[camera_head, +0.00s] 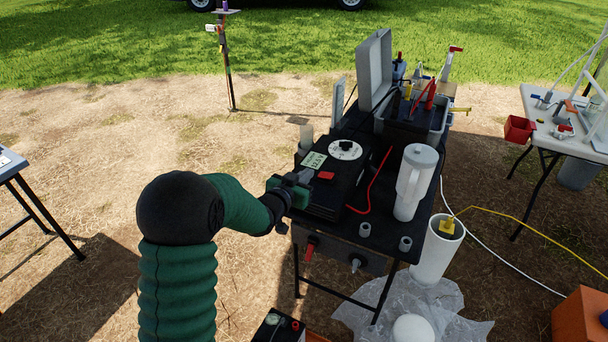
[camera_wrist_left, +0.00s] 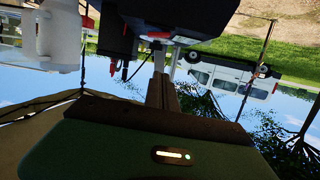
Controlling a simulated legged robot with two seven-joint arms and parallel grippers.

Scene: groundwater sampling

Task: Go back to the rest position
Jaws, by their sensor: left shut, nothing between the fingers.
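My left arm comes in from the left in the head view, with a green sleeve and a dark elbow. My left gripper (camera_head: 298,181) is shut and empty at the left edge of the black table, close beside a black control box (camera_head: 335,180) with a dial, a small display and a red switch. I cannot tell whether it touches the box. My right gripper is not in view.
A white side table (camera_head: 570,120) is at the right, and an orange box (camera_head: 580,318) at lower right.

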